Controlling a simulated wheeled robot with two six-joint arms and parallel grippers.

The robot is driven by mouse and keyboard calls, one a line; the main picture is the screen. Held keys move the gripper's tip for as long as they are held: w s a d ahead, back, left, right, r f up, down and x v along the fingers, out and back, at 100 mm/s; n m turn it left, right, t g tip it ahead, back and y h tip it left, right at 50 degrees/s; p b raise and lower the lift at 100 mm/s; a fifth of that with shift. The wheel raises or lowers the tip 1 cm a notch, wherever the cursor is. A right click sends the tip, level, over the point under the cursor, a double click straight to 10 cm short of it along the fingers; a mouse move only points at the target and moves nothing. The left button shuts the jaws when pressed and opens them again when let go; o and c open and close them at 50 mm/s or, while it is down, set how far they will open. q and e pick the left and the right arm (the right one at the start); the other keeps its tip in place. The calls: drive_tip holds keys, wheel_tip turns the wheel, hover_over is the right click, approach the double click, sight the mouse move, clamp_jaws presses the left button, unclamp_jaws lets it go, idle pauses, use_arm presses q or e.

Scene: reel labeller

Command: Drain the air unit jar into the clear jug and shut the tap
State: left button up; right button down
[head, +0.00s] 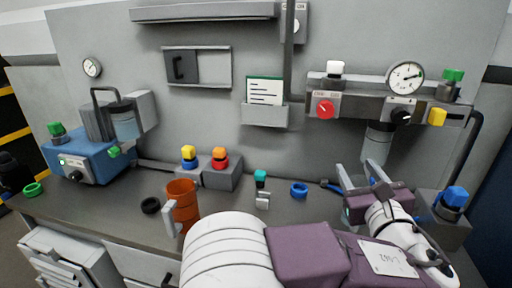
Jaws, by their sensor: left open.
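The air unit (378,103) is mounted on the back panel at right, with a gauge, a red knob and a black knob. Its translucent grey jar (377,146) hangs below it. My left gripper (361,178) is open just below the jar, with its fingers pointing up toward the panel. I see nothing between the fingers. The tap under the jar cannot be made out; the gripper covers that area. I cannot make out a clear jug. My right gripper is not in view.
An orange-brown cup (182,200) stands left of my arm. A blue machine (85,158) with its own jar is at far left. Button boxes (221,173), a small teal-topped part (261,180) and a blue ring (299,189) lie along the bench. A blue-knobbed box (452,228) stands at right.

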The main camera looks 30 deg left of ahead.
use_arm(q)
drive_tip(key=s+a+r+n+g+y+p, duration=0.1)
drive_tip(key=a+n+g+y+p, duration=0.15)
drive_tip(key=a+p, duration=0.4)
drive_tip(key=a+r+n+g+y+p, duration=0.1)
drive_tip(key=a+r+n+g+p, duration=0.2)
drive_tip(key=a, duration=0.7)
drive_tip(key=s+a+f+n+g+h+p, duration=0.1)
drive_tip(key=s+a+f+n+g+p, duration=0.1)
drive_tip(key=s+a+f+g+p, duration=0.2)
drive_tip(key=shift+s+a+f+g, duration=0.35)
drive_tip(key=shift+s+a, duration=0.2)
drive_tip(key=shift+a, duration=0.3)
drive_tip(key=shift+r, duration=0.1)
